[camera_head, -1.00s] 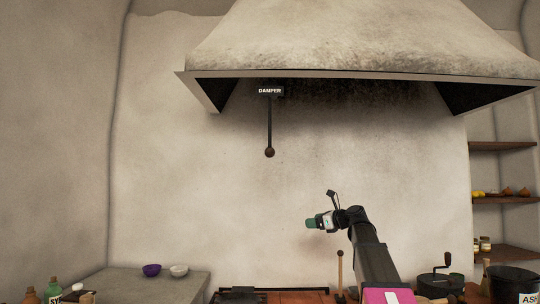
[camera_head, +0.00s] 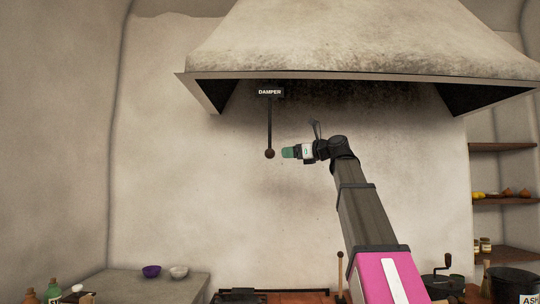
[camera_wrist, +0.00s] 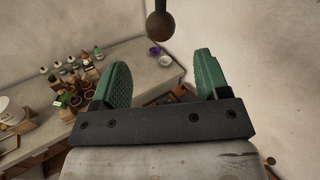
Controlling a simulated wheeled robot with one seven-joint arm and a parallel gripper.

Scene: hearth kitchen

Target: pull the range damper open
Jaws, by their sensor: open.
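The damper (camera_head: 269,124) is a thin dark rod with a brown ball knob at its lower end, hanging beneath a black "DAMPER" label under the range hood. My gripper (camera_head: 284,152) is just right of the knob in the head view, at about its height. In the wrist view the knob (camera_wrist: 160,27) shows at the top, beyond the fingertips and roughly in line with the gap between them. My gripper (camera_wrist: 160,75) has two green finger pads spread apart with nothing between them. I cannot tell how far the knob is from the tips.
The hood (camera_head: 350,45) overhangs above my arm. A counter at left (camera_head: 190,287) bears a purple bowl (camera_head: 152,271) and a white bowl (camera_head: 179,271). Several bottles and jars stand on it in the wrist view. Wall shelves (camera_head: 503,200) are at right. The wall around the knob is bare.

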